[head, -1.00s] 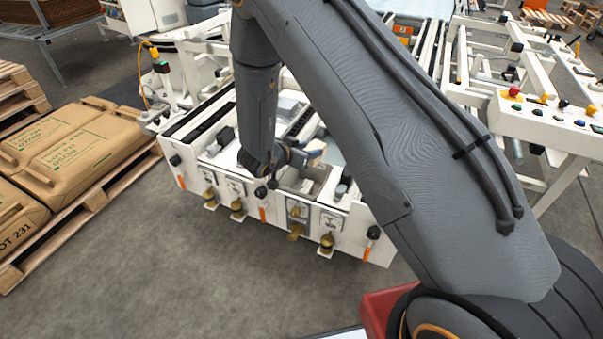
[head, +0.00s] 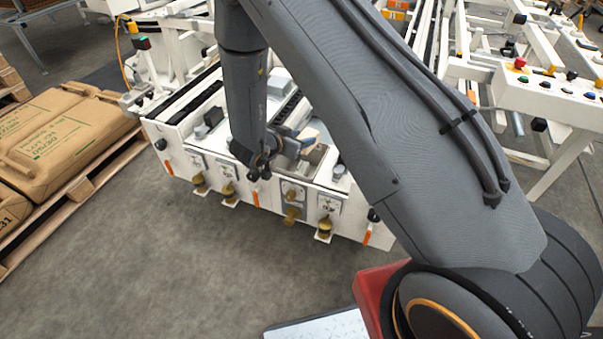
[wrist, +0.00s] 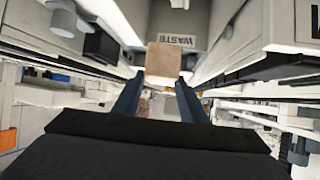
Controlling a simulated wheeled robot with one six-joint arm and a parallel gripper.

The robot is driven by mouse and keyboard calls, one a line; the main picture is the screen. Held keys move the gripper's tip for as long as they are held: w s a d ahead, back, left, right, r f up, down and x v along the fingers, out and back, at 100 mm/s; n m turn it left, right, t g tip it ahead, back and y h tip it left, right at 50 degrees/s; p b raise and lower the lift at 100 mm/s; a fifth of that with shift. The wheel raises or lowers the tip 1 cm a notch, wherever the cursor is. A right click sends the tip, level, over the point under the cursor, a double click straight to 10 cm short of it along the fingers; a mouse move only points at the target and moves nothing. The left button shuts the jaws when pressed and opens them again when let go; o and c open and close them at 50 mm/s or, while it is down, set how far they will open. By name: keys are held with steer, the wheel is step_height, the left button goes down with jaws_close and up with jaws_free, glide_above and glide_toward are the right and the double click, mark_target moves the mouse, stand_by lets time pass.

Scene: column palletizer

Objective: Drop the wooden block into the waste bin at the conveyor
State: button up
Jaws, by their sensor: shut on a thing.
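The wooden block (wrist: 163,60) is light tan and sits between the two finger tips of my gripper (wrist: 158,82) in the wrist view. My gripper is shut on it. In the head view the block (head: 312,130) shows as a small pale patch beside the wrist, partly hidden by my arm. The waste bin (wrist: 225,14) is a grey, open box; its wall with the WASTE label shows behind the block. In the head view the bin (head: 318,155) is set into the conveyor's near end, close to the block, partly covered. I cannot tell the block's exact height over it.
The white conveyor frame (head: 343,203) carries knobs and orange-marked fittings along its front. A pallet (head: 75,185) with brown sacks (head: 60,135) stands at the left. A button panel (head: 560,100) is at the right.

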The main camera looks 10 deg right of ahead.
steer(key=o, duration=1.2)
steer(key=shift+v, duration=3.9)
